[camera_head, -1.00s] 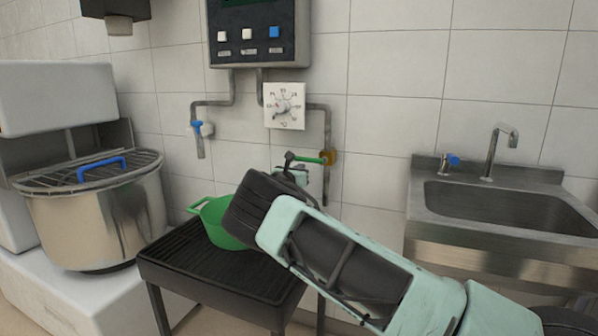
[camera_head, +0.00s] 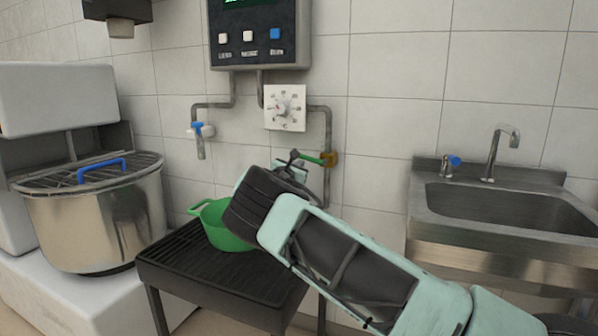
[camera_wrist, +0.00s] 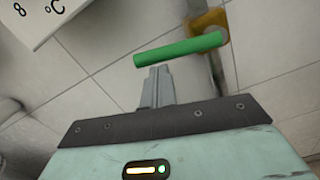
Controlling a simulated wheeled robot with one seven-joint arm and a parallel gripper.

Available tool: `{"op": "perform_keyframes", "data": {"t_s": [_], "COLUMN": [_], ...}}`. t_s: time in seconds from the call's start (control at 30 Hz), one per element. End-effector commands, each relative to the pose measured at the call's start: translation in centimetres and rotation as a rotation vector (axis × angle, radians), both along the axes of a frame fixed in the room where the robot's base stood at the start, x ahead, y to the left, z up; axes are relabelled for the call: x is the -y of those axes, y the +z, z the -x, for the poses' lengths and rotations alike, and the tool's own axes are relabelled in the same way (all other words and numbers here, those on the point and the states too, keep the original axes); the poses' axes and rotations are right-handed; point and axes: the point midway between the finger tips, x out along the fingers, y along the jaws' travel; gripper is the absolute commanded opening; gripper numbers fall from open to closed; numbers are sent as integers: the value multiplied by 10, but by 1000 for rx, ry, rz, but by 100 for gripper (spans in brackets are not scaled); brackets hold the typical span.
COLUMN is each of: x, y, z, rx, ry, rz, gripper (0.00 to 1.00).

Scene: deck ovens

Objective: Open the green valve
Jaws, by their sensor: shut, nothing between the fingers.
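The green valve handle (camera_head: 312,160) is a short green bar on a brass valve body (camera_head: 329,159), fitted to the wall pipe below the dial. In the wrist view the green handle (camera_wrist: 179,48) slants slightly up to the right toward the brass body (camera_wrist: 210,22). My gripper (camera_head: 294,155) is at the handle's free left end. In the wrist view my gripper (camera_wrist: 157,72) is shut and empty, its fingertips close below the handle's left part. I cannot tell whether they touch it. My arm hides the lower part of the pipe.
A green pot (camera_head: 228,236) stands on a black slatted stand (camera_head: 190,262) below my arm. A blue-handled tap (camera_head: 200,132) is on the left pipe. A white dial (camera_head: 285,107) and control panel (camera_head: 259,32) are above. A steel sink (camera_head: 500,205) stands right.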

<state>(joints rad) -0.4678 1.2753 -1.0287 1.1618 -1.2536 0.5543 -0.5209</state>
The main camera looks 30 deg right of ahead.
Motion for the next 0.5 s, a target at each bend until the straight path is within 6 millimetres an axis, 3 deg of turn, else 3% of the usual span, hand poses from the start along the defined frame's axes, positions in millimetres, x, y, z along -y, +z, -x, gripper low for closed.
{"op": "perform_keyframes", "data": {"t_s": [0.5], "x": [2], "y": [34], "z": [3], "rx": [386], "ry": [1], "rz": [-298], "gripper": [0]}}
